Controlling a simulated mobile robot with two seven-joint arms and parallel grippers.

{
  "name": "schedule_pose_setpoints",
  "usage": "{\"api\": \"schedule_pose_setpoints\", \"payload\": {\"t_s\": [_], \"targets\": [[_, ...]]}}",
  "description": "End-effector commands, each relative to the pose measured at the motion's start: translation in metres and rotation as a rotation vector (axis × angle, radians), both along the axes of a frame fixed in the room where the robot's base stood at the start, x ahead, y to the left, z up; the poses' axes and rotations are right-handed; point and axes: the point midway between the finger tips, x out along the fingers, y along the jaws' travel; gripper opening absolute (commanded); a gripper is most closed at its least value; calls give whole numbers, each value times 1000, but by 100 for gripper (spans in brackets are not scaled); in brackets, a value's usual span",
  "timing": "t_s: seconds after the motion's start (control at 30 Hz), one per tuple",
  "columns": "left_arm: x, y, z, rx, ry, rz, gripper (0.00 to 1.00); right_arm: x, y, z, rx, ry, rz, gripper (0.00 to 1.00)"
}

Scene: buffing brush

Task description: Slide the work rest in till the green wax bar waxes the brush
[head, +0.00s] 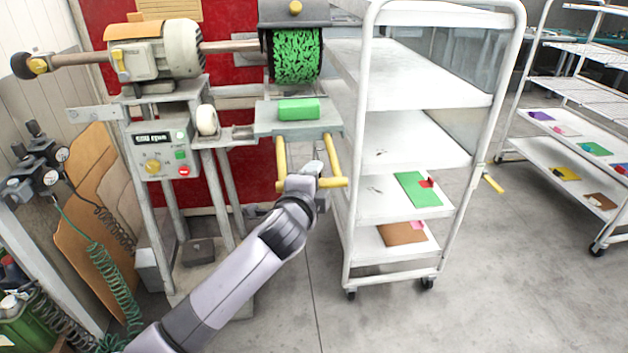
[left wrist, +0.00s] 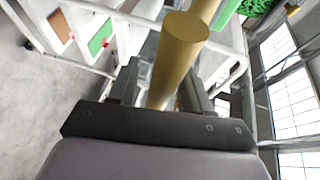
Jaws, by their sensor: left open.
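The green brush (head: 297,58) sits under a grey hood on the buffing machine's shaft. The green wax bar (head: 299,109) lies on the grey work rest (head: 268,128), below the brush, with a visible gap between them in the head view. Two yellow rods run from the rest towards me to a yellow crossbar handle (head: 333,182). My left gripper (head: 306,176) is at this handle. In the left wrist view a yellow bar (left wrist: 180,50) passes between the open fingers of my left gripper (left wrist: 160,88). I cannot tell whether they touch it. My right gripper is out of view.
A white shelf cart (head: 403,136) stands close to the right of the work rest. The control box (head: 160,150) and machine legs are at left. A hose stand (head: 40,170) and green coiled hose are far left. Grey floor (head: 480,290) is clear at right front.

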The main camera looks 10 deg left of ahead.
Motion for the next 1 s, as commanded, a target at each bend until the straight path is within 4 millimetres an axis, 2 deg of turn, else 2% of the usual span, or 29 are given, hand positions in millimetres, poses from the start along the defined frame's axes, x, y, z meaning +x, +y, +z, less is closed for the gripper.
{"api": "schedule_pose_setpoints", "payload": {"t_s": [0.6,1.0], "targets": [[-61,8,11,0,0,1,48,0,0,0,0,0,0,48],[-67,8,12,1,1,1,48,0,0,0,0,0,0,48]]}}
